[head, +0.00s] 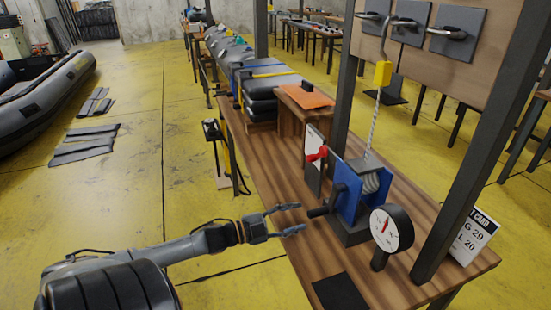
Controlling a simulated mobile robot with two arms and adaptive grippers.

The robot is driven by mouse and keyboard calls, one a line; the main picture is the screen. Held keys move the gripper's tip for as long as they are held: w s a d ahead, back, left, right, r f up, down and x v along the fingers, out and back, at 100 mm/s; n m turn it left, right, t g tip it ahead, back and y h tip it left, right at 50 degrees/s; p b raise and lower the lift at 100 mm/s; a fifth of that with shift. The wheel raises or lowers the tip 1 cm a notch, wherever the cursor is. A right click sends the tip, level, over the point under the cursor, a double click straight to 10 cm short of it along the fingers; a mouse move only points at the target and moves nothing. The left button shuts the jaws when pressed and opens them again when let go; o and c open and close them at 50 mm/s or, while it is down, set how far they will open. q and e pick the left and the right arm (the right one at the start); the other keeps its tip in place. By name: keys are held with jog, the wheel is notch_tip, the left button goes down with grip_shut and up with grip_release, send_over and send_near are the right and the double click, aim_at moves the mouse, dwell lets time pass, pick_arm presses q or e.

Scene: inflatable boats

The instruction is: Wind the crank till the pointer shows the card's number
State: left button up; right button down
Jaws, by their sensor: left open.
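A winch with blue side plates (348,193) stands on the wooden bench, with a pale rope drum between the plates. Its dark crank handle (319,212) sticks out to the left. My left gripper (301,217) is open and empty, just left of the crank handle; a small gap seems to lie between them. A round white gauge (392,236) with a red pointer (386,226) stands right of the winch; its scale is too small to read. A white card (475,242) at the bench's right end is partly cut off by a post and shows "20" on its lower line. My right gripper is not in view.
A red lever (317,154) stands behind the crank, by a white panel. A rope rises from the drum to a yellow block (383,74). Dark posts (480,150) frame the bench (287,207). A black pad (340,293) lies in front.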

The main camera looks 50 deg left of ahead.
pick_arm(q)
jog(key=v, duration=0.5)
jog(key=shift+s+a, duration=0.2)
jog(key=shift+s, duration=0.15)
dwell(1.1)
jog(key=s+a+f+n+g+y, duration=0.1)
jog(key=s+a+f+n+y, duration=0.15)
jog(key=f, duration=0.55)
jog(key=s+a+f+n+g+y, duration=0.1)
jog(key=a+f+n+y, duration=0.2)
jog(key=f, duration=0.4)
jog(key=s+d+f+n+g+y, duration=0.15)
jog(key=s+f, duration=0.25)
jog(key=f, duration=0.5)
jog(key=s+d+f+n+g+y, duration=0.1)
jog(key=s+f+n+g, duration=0.2)
jog(key=s+f, duration=0.35)
jog(key=s+d+f+n+g+h, duration=0.1)
jog(key=s+d+f+g, duration=0.8)
jog(key=s+d+f, duration=1.2)
jog(key=d+n, duration=0.1)
jog(key=d, duration=0.2)
jog(key=shift+s+f, duration=0.35)
jog(key=shift+f, duration=0.05)
